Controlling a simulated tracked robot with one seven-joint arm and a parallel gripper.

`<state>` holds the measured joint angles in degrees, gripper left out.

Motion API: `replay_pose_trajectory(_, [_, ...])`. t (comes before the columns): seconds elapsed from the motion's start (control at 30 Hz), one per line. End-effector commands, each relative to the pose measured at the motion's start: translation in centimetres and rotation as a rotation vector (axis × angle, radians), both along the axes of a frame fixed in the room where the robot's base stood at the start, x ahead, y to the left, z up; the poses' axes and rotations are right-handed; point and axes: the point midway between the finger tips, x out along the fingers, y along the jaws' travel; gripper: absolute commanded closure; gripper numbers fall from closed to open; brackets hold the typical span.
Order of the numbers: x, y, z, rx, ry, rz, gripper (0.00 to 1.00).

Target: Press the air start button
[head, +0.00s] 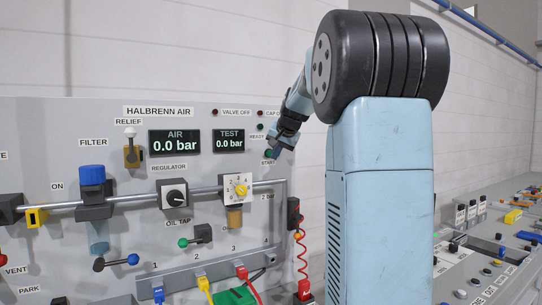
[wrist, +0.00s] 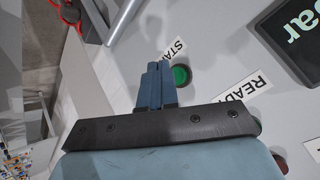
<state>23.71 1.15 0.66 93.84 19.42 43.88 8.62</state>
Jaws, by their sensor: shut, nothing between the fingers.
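The green start button (wrist: 181,75) shows in the wrist view just right of my gripper's fingertips (wrist: 158,68), between a label reading "STA" and one reading "READY". In the head view the START label (head: 268,162) is at the right end of the grey air panel (head: 60,140), and my gripper (head: 271,152) is in front of the panel just above it, partly hiding the button. My gripper is shut and empty. Whether the fingertips touch the panel cannot be told. The AIR display (head: 175,142) reads 0.0 bar, and so does the TEST display (head: 229,141).
A regulator knob (head: 173,195), a yellow dial (head: 239,190) and a horizontal pipe (head: 140,199) stand out from the panel below. A red coiled hose (head: 302,255) hangs at its right edge. A second control desk (head: 480,260) stands at right.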

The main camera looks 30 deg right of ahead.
Motion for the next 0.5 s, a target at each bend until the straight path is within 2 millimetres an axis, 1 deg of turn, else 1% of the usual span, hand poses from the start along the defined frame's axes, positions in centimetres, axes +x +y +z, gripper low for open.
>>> replay_pose_trajectory(0.5, [0.81, 0.04, 0.12, 0.001, 0.000, -0.001, 1.00])
